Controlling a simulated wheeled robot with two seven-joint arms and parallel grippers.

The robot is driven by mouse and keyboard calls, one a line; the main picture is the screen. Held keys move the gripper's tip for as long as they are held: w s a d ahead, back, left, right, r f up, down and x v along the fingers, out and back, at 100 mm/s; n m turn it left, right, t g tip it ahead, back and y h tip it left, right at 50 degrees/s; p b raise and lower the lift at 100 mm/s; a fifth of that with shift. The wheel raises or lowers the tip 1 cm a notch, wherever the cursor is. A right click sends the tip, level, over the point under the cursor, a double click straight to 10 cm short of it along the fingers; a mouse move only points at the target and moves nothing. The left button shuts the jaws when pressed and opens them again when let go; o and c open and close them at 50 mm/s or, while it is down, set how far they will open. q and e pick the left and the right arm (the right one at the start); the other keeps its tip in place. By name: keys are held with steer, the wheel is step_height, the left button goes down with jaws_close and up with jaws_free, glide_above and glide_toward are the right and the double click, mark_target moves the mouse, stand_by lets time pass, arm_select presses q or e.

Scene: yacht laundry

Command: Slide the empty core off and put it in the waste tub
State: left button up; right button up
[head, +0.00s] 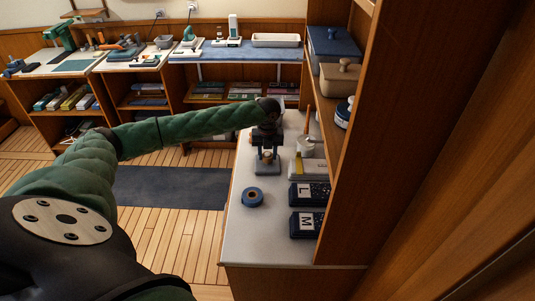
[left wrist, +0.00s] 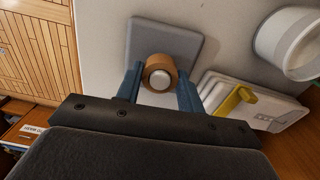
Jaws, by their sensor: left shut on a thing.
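The empty core (left wrist: 159,70) is a short brown cardboard ring. In the left wrist view it sits around a pale round post, above a grey square base (left wrist: 180,37). The base (head: 267,168) also shows on the counter in the head view. My left gripper (left wrist: 160,88) has its two blue fingers on either side of the core and is shut on it. In the head view the left gripper (head: 267,152) is over the base. A white round tub (left wrist: 290,42) stands to the right; it also shows in the head view (head: 306,147). My right gripper is not in view.
A blue tape roll (head: 252,197) lies on the counter (head: 248,235) in front of the base. A white box with a yellow piece (left wrist: 232,100) and two dark boxes marked L (head: 309,194) and M (head: 306,224) line the right side. A wooden shelf unit (head: 350,150) rises beside them.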

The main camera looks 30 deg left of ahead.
arm_select(q)
steer(key=shift+r+p, duration=1.95)
steer(key=shift+r, duration=0.45)
